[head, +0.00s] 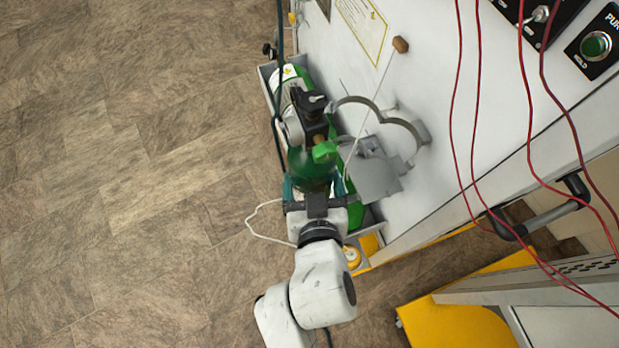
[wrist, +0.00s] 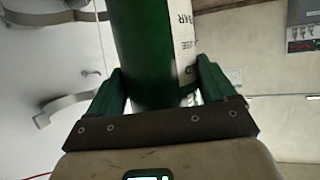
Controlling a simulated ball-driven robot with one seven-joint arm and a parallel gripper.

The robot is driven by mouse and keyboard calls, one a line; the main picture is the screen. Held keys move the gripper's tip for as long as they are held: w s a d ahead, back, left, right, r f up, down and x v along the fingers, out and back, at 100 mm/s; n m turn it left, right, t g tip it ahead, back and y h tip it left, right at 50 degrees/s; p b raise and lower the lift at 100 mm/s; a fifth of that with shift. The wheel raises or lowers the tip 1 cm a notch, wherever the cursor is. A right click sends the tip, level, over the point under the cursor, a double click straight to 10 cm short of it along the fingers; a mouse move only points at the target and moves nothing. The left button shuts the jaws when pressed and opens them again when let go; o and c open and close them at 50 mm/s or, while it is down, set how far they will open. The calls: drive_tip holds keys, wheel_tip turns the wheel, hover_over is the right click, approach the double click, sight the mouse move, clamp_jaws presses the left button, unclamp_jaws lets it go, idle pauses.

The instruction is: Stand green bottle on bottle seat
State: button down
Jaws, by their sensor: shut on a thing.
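The green bottle (head: 310,168) is between the fingers of my gripper (head: 316,186), which is shut on it. In the wrist view the bottle (wrist: 140,52) stands between the two green fingers (wrist: 165,90), with a white printed label on its right side. In the head view a dark valve and a bright green fitting show at its top. A grey tray-like ledge (head: 263,76) along the white panel may be the bottle seat; most of it is hidden. The bottle's base is hidden, so I cannot tell whether it touches the seat.
An open grey clamp ring (head: 420,131) and a grey bracket plate (head: 375,180) stick out from the white panel (head: 440,165), right of the bottle. Red cords (head: 459,100) hang at the right. A yellow base (head: 455,318) is lower right. The floor at left is clear.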

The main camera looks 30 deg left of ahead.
drive_tip(key=w+d+f+p, duration=0.1)
drive_tip(key=w+d+p, duration=0.3)
drive_tip(key=w+d, duration=0.6)
drive_tip(key=w, duration=0.3)
idle(2.4)
drive_tip(key=shift+w+f, duration=0.1)
drive_tip(key=shift+f, duration=0.05)
idle(0.6)
